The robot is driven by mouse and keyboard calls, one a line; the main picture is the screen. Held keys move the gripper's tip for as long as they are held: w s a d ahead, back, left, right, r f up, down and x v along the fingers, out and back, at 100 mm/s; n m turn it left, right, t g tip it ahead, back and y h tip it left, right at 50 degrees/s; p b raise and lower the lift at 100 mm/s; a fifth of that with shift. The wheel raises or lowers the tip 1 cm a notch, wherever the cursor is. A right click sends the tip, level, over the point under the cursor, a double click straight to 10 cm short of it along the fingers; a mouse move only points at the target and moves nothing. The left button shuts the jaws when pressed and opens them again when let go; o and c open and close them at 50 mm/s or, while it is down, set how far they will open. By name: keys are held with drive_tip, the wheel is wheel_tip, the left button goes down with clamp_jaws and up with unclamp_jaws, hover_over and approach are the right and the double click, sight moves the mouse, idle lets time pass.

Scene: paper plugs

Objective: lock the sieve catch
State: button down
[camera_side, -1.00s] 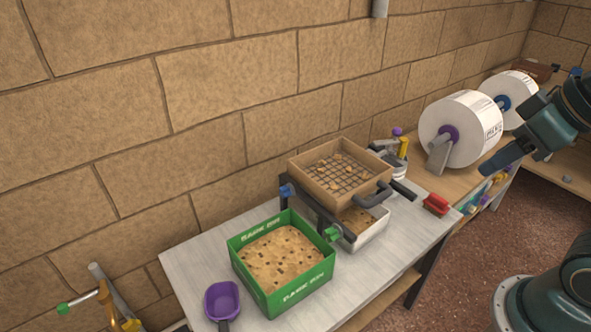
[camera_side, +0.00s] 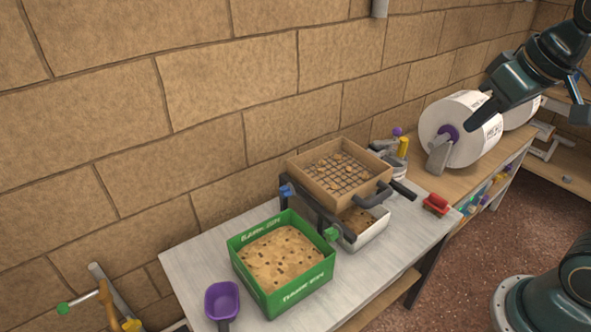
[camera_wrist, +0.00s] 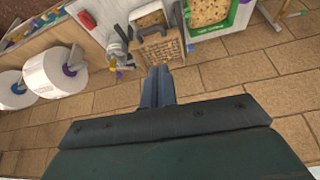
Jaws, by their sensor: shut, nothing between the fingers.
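The sieve (camera_side: 318,192) is a square wooden frame with a wire mesh and several brown lumps on it. It sits on a dark rail frame (camera_side: 322,212) above a white tray (camera_side: 376,231). A blue knob (camera_side: 286,191) and a green knob (camera_side: 331,234) sit at the frame's near-left ends, and a black handle (camera_side: 403,190) sticks out at its right. I cannot tell which part is the catch or its state. The sieve also shows in the wrist view (camera_wrist: 158,48). My gripper (camera_side: 472,128) is shut and empty, up and right of the sieve, apart from it.
A green box (camera_side: 304,292) of brown crumbs and a purple scoop (camera_side: 222,299) stand on the bench's left part. A red block-like item (camera_side: 436,204) lies right of the sieve. A bottle with a yellow part (camera_side: 402,148) and large white rolls (camera_side: 455,115) stand behind.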

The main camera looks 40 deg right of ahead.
drive_tip(key=w+d+m, duration=0.1)
drive_tip(key=w+d, duration=0.3)
drive_tip(key=w, duration=0.3)
drive_tip(key=w+d+m+g+h, duration=0.1)
drive_tip(key=w+d, duration=0.3)
drive_tip(key=w, duration=0.3)
drive_tip(key=w+d+m, duration=0.1)
drive_tip(key=w+d, duration=0.3)
drive_tip(key=w, duration=0.3)
drive_tip(key=w+d+f+m, duration=0.1)
drive_tip(key=w+d+f, duration=0.5)
drive_tip(key=d+f, duration=0.1)
drive_tip(key=w+d+f+m+g+h, duration=0.1)
drive_tip(key=w+d+f+m, duration=0.1)
drive_tip(key=w+d+f, duration=0.4)
drive_tip(key=d+f, duration=0.1)
drive_tip(key=d, duration=0.2)
drive_tip(key=shift+w+d, duration=0.25)
drive_tip(key=shift+d, duration=0.15)
drive_tip(key=shift+f, duration=0.2)
wheel_tip(320, 180, down, 10)
drive_tip(key=shift+s+a, duration=0.15)
drive_tip(key=shift+s, duration=0.05)
